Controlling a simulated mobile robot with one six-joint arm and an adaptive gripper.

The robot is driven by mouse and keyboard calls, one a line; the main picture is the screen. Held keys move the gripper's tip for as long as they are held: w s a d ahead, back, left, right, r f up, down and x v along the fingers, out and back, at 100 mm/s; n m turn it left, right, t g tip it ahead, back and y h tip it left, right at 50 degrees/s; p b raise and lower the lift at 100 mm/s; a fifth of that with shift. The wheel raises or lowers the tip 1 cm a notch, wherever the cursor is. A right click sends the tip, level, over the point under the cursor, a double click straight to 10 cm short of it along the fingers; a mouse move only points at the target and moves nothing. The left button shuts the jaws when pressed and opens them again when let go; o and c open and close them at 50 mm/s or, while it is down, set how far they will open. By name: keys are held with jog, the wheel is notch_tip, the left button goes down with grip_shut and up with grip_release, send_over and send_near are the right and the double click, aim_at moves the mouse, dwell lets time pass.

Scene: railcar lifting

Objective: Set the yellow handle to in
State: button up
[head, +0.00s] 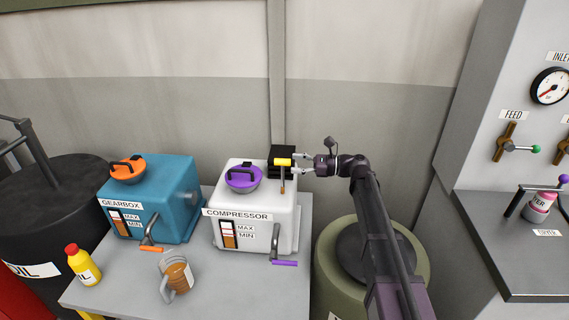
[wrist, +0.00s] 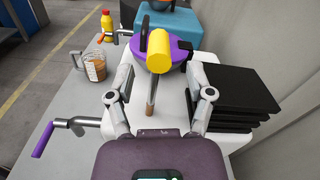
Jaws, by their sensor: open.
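The yellow handle (head: 283,162) is a short yellow bar at the right side of the white compressor (head: 253,205). In the wrist view the yellow handle (wrist: 163,52) lies just ahead, with a thin copper-brown rod (wrist: 151,95) below it. My gripper (head: 296,163) comes from the right, level with the handle and very close to it. In the wrist view my gripper (wrist: 159,72) is open, one finger to each side of the handle and rod. I cannot tell whether either finger touches. No in marking is legible.
A black finned block (wrist: 235,92) stands close to my right finger. The compressor has a purple cap (head: 243,178) and a purple-handled valve (head: 285,262). The blue gearbox (head: 165,190), a jug (head: 175,275) and a yellow bottle (head: 83,265) share the grey table.

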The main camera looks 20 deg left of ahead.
aim_at(283, 163)
jog(key=shift+x, duration=2.15)
grip_shut()
